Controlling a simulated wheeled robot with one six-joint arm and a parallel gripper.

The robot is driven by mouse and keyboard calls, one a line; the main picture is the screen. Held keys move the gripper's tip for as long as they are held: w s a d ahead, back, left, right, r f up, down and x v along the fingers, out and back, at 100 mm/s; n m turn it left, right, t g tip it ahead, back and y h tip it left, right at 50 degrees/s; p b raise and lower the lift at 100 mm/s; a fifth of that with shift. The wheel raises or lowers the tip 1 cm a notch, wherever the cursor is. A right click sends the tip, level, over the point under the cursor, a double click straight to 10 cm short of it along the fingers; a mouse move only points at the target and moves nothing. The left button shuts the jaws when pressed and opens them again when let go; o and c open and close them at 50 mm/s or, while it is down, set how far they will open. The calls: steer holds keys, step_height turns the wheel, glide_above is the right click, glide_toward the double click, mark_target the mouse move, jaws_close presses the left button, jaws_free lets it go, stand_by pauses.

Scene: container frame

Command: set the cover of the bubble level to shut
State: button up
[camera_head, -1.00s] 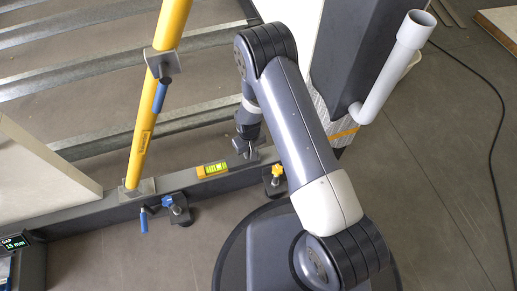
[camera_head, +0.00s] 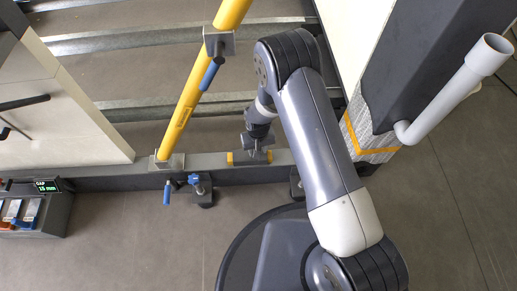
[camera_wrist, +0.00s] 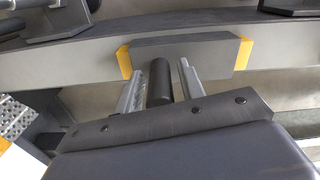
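The bubble level lies on the grey beam; its yellow end (camera_head: 230,158) shows in the head view. In the wrist view it has a yellow block (camera_wrist: 124,62) at each end, with a flat dark grey cover (camera_wrist: 195,50) between them. No vial shows, and the cover appears to lie shut over it. My gripper (camera_head: 258,153) is at the level and hides part of it. In the wrist view my gripper (camera_wrist: 162,70) has its two light grey fingers apart, tips close to the cover's near edge. A dark cylinder stands between them; whether they touch it is unclear.
A yellow pole (camera_head: 200,90) with a blue handle rises from the beam left of the level. A blue-knobbed clamp (camera_head: 198,186) sits at the beam's front. A dark column with a pale pipe (camera_head: 450,90) stands at right. Open floor lies in front.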

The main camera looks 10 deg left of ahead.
steer(key=shift+o, duration=0.4)
step_height(320, 180, up, 11)
steer(key=p, duration=0.4)
steer(key=shift+f, duration=0.1)
steer(key=shift+f, duration=0.1)
step_height(320, 180, down, 11)
steer(key=b, duration=0.4)
steer(key=shift+w+d, duration=0.1)
steer(key=shift+d, duration=0.4)
steer(key=shift+r, duration=0.2)
